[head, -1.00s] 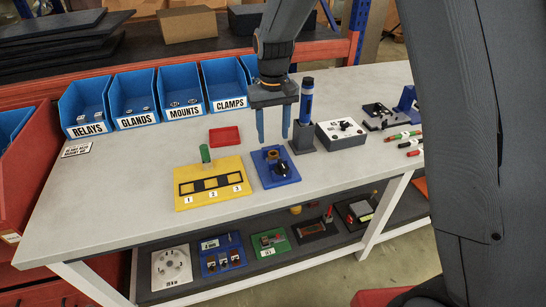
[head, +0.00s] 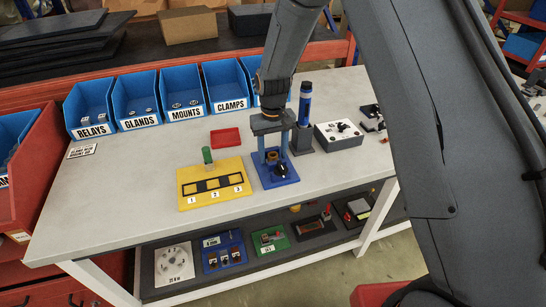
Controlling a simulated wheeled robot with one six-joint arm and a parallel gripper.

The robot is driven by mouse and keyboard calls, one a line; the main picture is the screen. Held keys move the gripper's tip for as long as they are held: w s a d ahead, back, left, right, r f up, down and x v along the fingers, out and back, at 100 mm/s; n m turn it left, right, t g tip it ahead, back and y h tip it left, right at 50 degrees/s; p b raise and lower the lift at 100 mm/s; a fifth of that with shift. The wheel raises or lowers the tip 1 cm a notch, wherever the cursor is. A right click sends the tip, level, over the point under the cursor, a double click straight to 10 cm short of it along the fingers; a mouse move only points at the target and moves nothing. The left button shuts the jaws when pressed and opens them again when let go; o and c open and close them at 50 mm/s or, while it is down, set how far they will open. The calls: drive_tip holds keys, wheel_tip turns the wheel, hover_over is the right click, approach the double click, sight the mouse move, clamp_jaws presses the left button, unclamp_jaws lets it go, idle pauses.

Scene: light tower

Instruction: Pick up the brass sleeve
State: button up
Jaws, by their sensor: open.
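The brass sleeve (head: 271,156) is a small brownish ring-shaped piece on the blue plate (head: 262,179), which lies on the pale workbench. A black knob (head: 282,168) sits beside it on the same plate. My gripper (head: 272,152) points down over the plate, with one finger on each side of the sleeve in the head view. It is open. I cannot tell whether the fingertips touch the sleeve or the plate.
A blue cylinder in a dark stand (head: 301,137) is close on the right, next to a grey box (head: 339,136). A red tray (head: 226,136) and labelled blue bins stand behind.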

drive_tip(key=shift+c, duration=0.2)
drive_tip(key=c, duration=1.1)
drive_tip(key=shift+r, duration=0.1)
